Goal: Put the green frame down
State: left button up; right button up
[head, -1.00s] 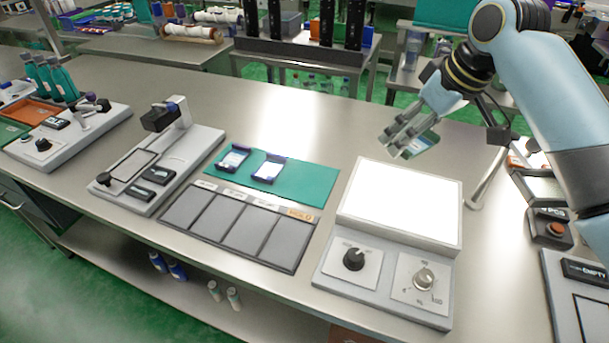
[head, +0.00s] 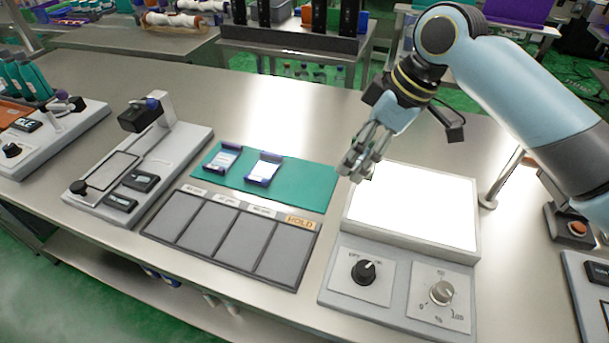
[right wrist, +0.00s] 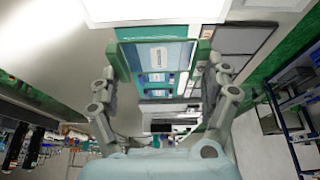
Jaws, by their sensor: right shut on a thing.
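My right gripper (head: 357,165) is shut on the green frame. In the right wrist view the frame's green side bars (right wrist: 119,62) show between the fingertips, with a pale label in the middle that may belong to it or to something beyond. In the head view the fingers hide most of the frame. The gripper hangs in the air by the back left corner of the white lit panel (head: 412,207), to the right of the teal mat (head: 314,188). My left gripper is not in view.
Two purple-edged frames (head: 264,169) with pale labels lie on the mat. In front is a dark tray marked HOLD (head: 300,222) with several empty grey slots. A press-like device (head: 150,150) stands to the left. A metal post (head: 500,180) rises right of the panel.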

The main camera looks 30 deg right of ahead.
send_over(300, 180)
jog(key=s, duration=0.1)
jog(key=f, duration=0.5)
jog(key=shift+s+d+f, duration=0.1)
jog(key=shift+d+f, duration=0.3)
jog(key=shift+f, duration=2.05)
jog(key=shift+f, duration=0.1)
jog(key=o, duration=1.1)
jog(key=v, duration=1.2)
jog(key=shift+p, duration=0.4)
